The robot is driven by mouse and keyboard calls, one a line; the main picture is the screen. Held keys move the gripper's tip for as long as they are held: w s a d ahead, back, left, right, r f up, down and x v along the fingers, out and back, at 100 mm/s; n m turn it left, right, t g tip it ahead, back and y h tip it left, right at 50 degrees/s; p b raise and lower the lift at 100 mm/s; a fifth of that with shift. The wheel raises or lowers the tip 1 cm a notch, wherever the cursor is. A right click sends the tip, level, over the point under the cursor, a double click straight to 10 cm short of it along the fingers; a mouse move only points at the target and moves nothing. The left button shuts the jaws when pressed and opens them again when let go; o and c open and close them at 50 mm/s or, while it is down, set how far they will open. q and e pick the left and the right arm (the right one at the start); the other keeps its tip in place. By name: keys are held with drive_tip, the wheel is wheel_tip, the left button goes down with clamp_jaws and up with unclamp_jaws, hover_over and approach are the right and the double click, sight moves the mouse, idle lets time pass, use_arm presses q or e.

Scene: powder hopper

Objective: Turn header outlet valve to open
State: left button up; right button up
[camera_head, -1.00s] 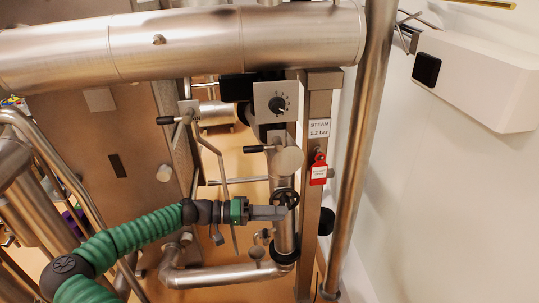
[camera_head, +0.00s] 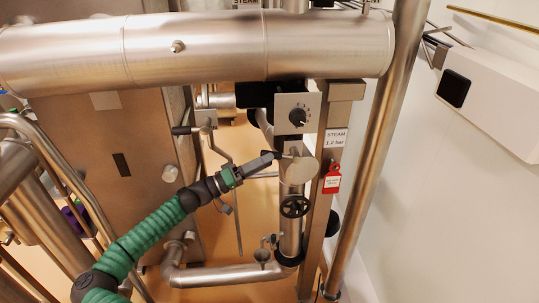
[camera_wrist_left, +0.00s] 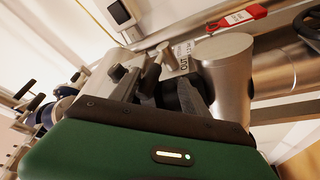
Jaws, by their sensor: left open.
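The outlet valve (camera_head: 300,170) is a silver round body on the vertical pipe below the big header pipe (camera_head: 200,50). In the left wrist view its metal cylinder (camera_wrist_left: 228,75) stands just beyond the fingers, beside a tag reading "OUT" (camera_wrist_left: 183,58). My left gripper (camera_head: 274,157) is open at the valve's left side, where its black-gripped lever sits. The fingers mostly hide the lever in the head view. In the left wrist view the gripper (camera_wrist_left: 160,88) has dark parts between or near its fingers; contact is unclear. My right gripper is not in view.

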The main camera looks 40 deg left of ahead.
use_arm(q)
drive_tip(key=shift+w+d+r, duration=0.35)
drive_tip(key=shift+w+d, duration=0.15)
drive_tip(key=shift+w, duration=0.15)
drive_tip(key=shift+w+d+f, duration=0.1)
drive_tip(key=shift+w+d, duration=0.55)
drive_tip(key=shift+w, duration=0.05)
drive_tip(key=c, duration=0.3)
drive_tip(key=shift+a, duration=0.1)
drive_tip(key=shift+c, duration=1.2)
drive_tip(key=shift+s+a, duration=0.35)
drive_tip(key=shift+a, duration=0.1)
clamp_jaws()
drive_tip(key=shift+w+a, duration=0.1)
drive_tip(key=shift+a, duration=0.15)
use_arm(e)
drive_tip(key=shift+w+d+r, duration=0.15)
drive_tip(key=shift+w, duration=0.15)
